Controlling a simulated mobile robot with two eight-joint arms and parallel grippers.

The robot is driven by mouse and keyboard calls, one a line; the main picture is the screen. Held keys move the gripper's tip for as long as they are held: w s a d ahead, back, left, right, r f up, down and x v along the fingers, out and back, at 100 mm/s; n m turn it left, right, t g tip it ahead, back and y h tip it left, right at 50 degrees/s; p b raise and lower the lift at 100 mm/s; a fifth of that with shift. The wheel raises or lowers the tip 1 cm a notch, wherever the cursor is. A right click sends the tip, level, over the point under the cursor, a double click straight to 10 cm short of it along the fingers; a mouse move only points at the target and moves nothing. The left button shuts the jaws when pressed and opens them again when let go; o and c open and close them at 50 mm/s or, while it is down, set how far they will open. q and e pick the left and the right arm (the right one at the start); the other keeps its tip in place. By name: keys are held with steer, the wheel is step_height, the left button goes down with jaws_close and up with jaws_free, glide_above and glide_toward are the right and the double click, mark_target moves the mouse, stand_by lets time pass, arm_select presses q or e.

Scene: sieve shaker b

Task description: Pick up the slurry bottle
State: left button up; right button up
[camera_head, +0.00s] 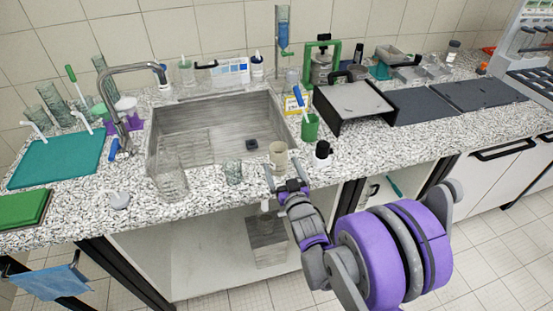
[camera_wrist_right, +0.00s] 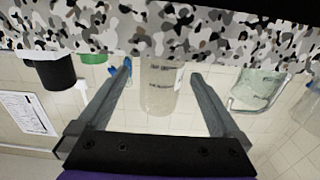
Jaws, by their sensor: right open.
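A pale beige bottle (camera_head: 279,155), which I take to be the slurry bottle, stands upright near the counter's front edge, right of centre below the sink. In the wrist view the bottle (camera_wrist_right: 161,88), pale with small dark print, appears between the fingers, with a gap on each side. My right gripper (camera_head: 285,170) is open at the counter edge, just in front of the bottle; its fingers (camera_wrist_right: 161,74) do not visibly touch it. How deep the bottle sits between them is hard to tell. My left gripper is not in view.
Glass beakers (camera_head: 233,172) stand to the left. The steel sink (camera_head: 165,128) is behind. A black-framed stand (camera_head: 352,100) is farther right.

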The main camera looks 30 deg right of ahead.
steer(key=x, duration=0.2)
steer(key=p+x, duration=0.1)
steer(key=x, duration=0.3)
steer(key=shift+w+a+r, duration=0.15)
steer(key=shift+w+r, duration=0.05)
steer(key=shift+r, duration=0.1)
steer(key=shift+s, duration=0.1)
steer(key=shift+c, duration=0.9)
jaws_close()
